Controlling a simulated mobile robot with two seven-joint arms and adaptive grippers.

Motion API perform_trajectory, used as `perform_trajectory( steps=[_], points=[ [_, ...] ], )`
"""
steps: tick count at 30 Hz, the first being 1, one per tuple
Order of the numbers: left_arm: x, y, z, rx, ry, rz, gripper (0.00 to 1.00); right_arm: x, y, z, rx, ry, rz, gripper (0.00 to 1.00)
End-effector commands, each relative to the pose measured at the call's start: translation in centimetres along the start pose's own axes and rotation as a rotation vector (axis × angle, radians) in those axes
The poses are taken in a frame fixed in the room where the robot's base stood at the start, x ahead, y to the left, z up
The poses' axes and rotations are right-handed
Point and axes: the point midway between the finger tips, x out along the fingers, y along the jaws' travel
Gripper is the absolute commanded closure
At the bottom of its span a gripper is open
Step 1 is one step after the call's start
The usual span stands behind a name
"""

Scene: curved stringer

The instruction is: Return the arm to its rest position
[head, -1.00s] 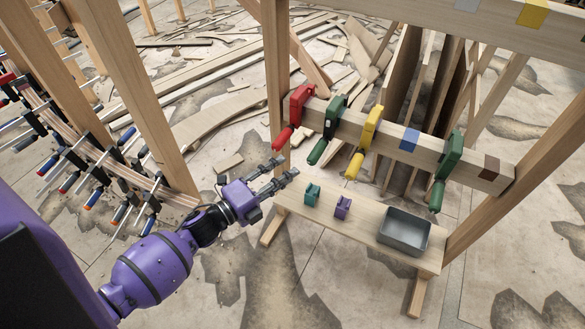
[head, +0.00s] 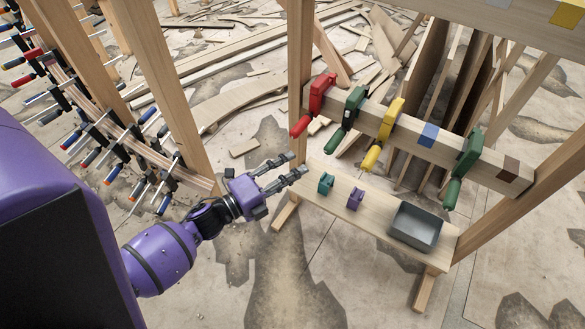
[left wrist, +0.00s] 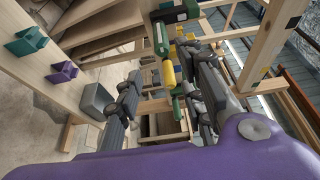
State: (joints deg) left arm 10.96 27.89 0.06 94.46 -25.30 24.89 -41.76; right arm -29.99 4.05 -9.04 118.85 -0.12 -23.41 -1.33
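My left gripper (head: 290,168) reaches in from the left in the head view, open and empty, near the left end of the low wooden bench. In the left wrist view its two fingers (left wrist: 160,95) stand apart with nothing held between them. My purple left arm (head: 165,258) stretches from the lower left. My right gripper does not show in either view.
A teal clamp (head: 326,183), a purple clamp (head: 355,198) and a grey bin (head: 416,226) rest on the bench (head: 385,222). Red (head: 317,100), green, and yellow (head: 388,128) clamps hang on the beam. Many clamps grip the curved stringer (head: 95,115) at left.

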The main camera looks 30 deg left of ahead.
Motion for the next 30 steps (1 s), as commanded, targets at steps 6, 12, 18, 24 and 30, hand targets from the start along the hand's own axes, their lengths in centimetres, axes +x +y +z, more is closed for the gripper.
perform_trajectory(
  steps=[6,12,18,24,30],
  points=[
    [0.0,0.0,0.0,0.000,0.000,0.000,0.64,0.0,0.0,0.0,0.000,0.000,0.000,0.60],
    [0.0,0.1,0.1,-0.023,-0.005,0.005,0.64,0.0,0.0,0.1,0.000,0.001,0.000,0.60],
    [-0.2,1.7,1.3,-0.380,-0.182,0.077,0.64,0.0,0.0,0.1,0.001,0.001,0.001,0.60],
    [-8.1,8.7,-3.5,-0.924,-0.468,0.224,0.64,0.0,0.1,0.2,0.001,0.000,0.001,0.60],
    [-17.7,13.6,-10.8,-1.332,-0.745,0.354,0.64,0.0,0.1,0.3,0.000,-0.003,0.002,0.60]
  ],
)
